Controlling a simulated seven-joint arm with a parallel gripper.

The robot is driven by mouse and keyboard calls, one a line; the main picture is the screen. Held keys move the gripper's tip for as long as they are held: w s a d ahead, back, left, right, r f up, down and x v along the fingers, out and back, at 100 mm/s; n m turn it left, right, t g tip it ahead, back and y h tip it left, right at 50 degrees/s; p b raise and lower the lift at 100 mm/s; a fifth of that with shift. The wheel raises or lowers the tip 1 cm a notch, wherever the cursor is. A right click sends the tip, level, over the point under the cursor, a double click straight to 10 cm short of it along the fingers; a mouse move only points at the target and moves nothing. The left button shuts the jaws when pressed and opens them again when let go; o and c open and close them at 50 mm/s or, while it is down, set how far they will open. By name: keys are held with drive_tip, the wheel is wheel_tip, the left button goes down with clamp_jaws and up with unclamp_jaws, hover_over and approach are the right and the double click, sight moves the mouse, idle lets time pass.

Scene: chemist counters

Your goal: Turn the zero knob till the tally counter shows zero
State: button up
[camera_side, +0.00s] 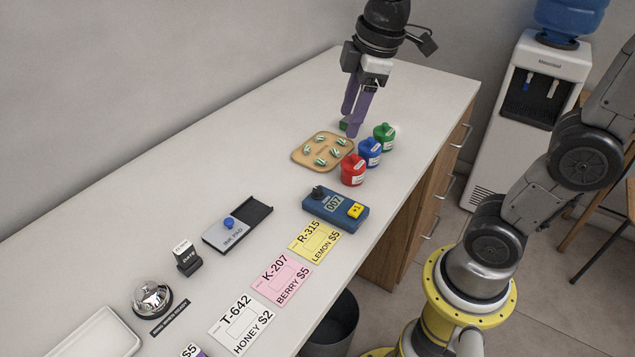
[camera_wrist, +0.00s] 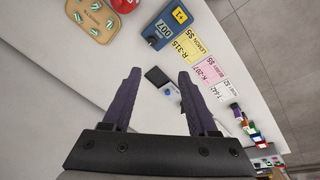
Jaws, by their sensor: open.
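The tally counter (camera_side: 347,210) is a dark blue box on the white counter, with a display that reads 007. A black zero knob (camera_side: 318,192) stands at its left end and a yellow +1 button (camera_side: 355,211) at its right. In the wrist view the tally counter (camera_wrist: 172,23) is at the top, beyond my fingers, and its knob (camera_wrist: 153,39) shows at its lower left. My gripper (camera_side: 354,117) has purple fingers pointing down above the far part of the counter, behind the tray and away from the tally counter. In the wrist view my gripper (camera_wrist: 158,85) is open and empty.
A tan tray (camera_side: 297,155) of wrapped sweets and red (camera_side: 353,171), blue (camera_side: 370,152) and green (camera_side: 384,137) jars stand between my gripper and the tally counter.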

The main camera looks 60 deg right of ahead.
drive_tip(key=n+g, duration=0.1)
hover_over(317, 189)
drive_tip(key=s, duration=0.3)
wheel_tip(317, 189, down, 3)
wheel_tip(317, 189, down, 4)
drive_tip(key=w+r+g, duration=0.1)
drive_tip(key=w+g, duration=0.1)
drive_tip(key=w, duration=0.1)
wheel_tip(317, 189, down, 15)
drive_tip(key=shift+r, duration=0.1)
clamp_jaws()
